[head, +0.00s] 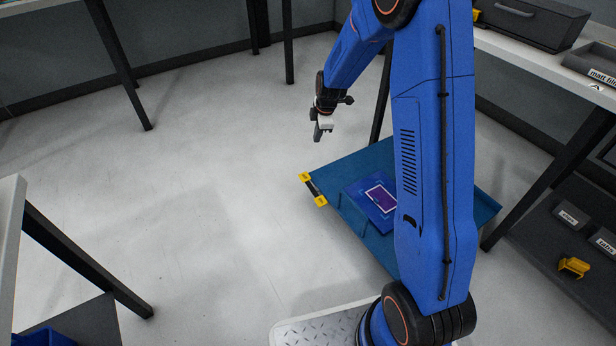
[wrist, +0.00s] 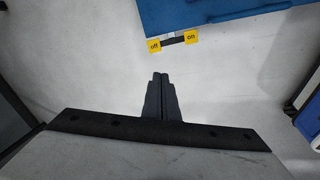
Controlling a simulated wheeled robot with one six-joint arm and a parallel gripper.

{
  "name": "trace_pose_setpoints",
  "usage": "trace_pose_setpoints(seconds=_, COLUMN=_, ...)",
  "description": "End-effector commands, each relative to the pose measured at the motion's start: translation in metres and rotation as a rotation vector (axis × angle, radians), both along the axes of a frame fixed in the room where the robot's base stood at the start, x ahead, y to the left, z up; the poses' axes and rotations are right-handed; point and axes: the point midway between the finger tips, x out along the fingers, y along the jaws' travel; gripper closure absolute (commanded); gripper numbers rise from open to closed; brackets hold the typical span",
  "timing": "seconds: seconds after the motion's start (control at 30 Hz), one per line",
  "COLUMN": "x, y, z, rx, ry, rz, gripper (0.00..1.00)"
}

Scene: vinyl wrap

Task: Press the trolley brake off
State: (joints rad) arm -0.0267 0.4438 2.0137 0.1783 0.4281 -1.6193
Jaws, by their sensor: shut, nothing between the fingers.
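The blue trolley (head: 345,165) stands on the floor in the head view, partly hidden behind my arm. Its edge also shows at the top of the wrist view (wrist: 215,18). The brake is a dark bar (wrist: 173,40) at that edge, with a yellow "off" tag (wrist: 154,45) at its left end and a yellow "on" tag (wrist: 191,36) at its right end. In the head view the brake (head: 313,189) is at the trolley's left corner, its lettering too small to read. My gripper (wrist: 160,76) is shut and empty, apart from the brake. In the head view my gripper (head: 318,138) hangs above the floor, up from the tags.
A blue panel with a purple, white-edged rectangle (head: 381,198) lies on the trolley. A bench with dark trays (head: 528,20) stands at right, above a shelf with labelled bins and a yellow item (head: 573,267). Table legs stand at left and back. The floor left of the trolley is clear.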

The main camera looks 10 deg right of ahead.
Motion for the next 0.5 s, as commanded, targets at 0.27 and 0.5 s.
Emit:
trace_pose_setpoints(seconds=0.27, x=0.042, y=0.003, z=-0.103, rx=-0.057, ry=0.013, rz=0.211, gripper=1.00)
trace_pose_setpoints(seconds=0.5, x=0.060, y=0.004, z=-0.165, rx=-0.092, ry=0.014, rz=0.342, gripper=1.00)
